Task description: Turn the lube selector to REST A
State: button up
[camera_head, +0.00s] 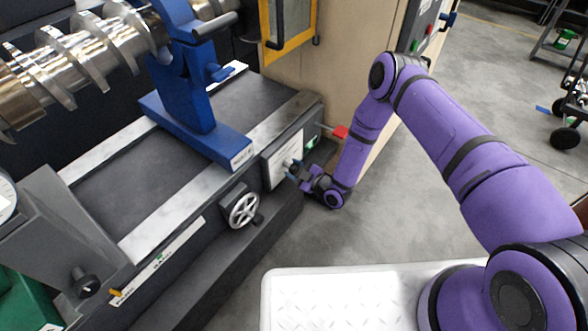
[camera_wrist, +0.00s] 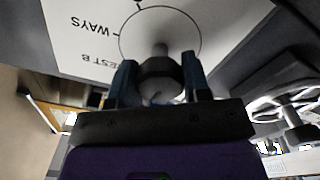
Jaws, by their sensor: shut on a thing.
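The plate shows upside down in the wrist view, with a printed circle around the knob and the words "WAYS" and "REST B" readable. The knob's pointer direction cannot be told. My gripper (camera_wrist: 158,84) has its two dark blue fingers on either side of the knob, shut on it. In the head view the same plate (camera_head: 279,160) is on the front of the machine bed, and my gripper (camera_head: 293,172) reaches it from the right.
A spoked handwheel (camera_head: 244,209) juts out left of the plate. A red-tipped lever (camera_head: 341,132) sticks out to the right, near my forearm.

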dwell(0.4)
jog(key=o, duration=0.9)
jog(key=v, duration=1.1)
